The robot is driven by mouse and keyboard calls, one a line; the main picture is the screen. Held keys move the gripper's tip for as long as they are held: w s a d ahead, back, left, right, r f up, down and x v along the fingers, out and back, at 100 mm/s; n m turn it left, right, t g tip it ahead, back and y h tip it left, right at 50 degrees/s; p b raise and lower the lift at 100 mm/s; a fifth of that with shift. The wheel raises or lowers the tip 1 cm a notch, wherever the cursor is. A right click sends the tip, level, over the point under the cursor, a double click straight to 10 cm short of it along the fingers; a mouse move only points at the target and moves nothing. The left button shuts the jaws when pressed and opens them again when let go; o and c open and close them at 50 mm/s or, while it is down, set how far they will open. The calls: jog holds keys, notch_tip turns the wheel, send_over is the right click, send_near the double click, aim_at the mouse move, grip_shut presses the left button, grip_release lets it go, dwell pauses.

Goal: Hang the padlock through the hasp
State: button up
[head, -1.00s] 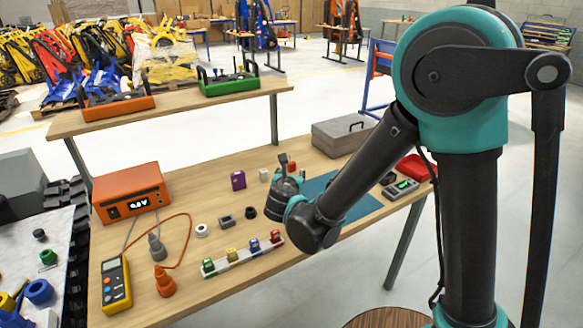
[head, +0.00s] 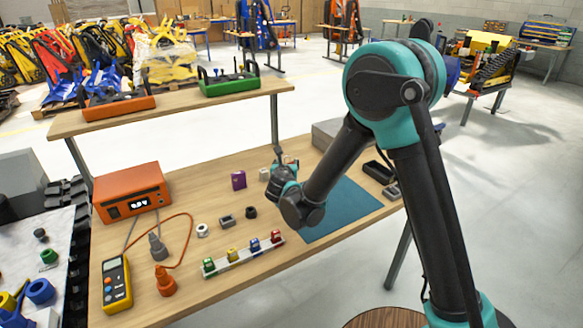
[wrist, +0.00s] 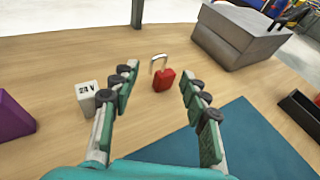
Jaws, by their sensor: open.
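A red padlock (wrist: 163,80) with a silver shackle is on the wooden table in the wrist view. The shackle rises from its far side. My gripper (wrist: 159,75) is open, with one finger to each side of the padlock's line and the padlock just beyond the fingertips. It looks empty and not touching the padlock. In the head view my gripper (head: 279,156) is over the back of the table, and the padlock is hidden there. I cannot pick out the hasp for certain. A grey lidded box (wrist: 235,40) with a dark handle stands behind and right of the padlock.
A teal mat (wrist: 250,135) and a black tray (wrist: 300,112) lie to the right. A rail with small coloured pieces (head: 243,257) lies at the table's front.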

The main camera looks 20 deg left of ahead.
jog(key=x, duration=0.5)
jog(key=shift+a+f, duration=0.1)
jog(key=shift+f, duration=0.1)
jog(key=shift+c, duration=0.3)
grip_shut()
